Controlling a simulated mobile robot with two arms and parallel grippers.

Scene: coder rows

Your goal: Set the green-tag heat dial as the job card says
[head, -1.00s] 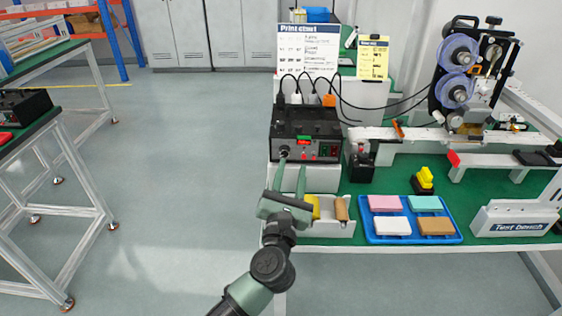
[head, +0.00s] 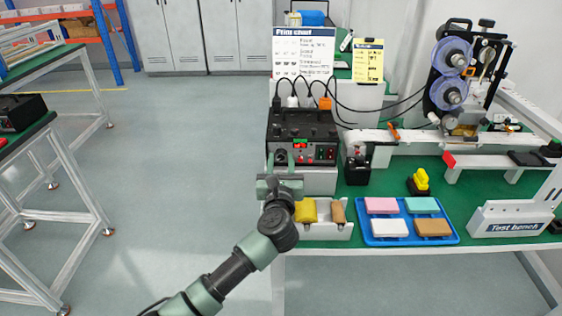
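The black control box (head: 303,125) stands on a white stand at the bench's left end. Its front has a red lit display (head: 300,145), small red and green controls, and a dark round dial (head: 281,155) at the left. A small green mark (head: 303,137) shows above the display. My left gripper (head: 281,158) is in front of the dial, its fingers apart with the dial between them; whether they touch it is unclear. A white print chart (head: 303,55) and a yellow card (head: 369,62) stand behind; their small text is unreadable. My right gripper is not in view.
A white holder (head: 325,232) with a yellow and a brown piece sits below the box. A blue tray (head: 455,238) with coloured blocks, a yellow-topped item (head: 421,180) and a reel machine (head: 452,75) are to the right. Cables rise behind the box.

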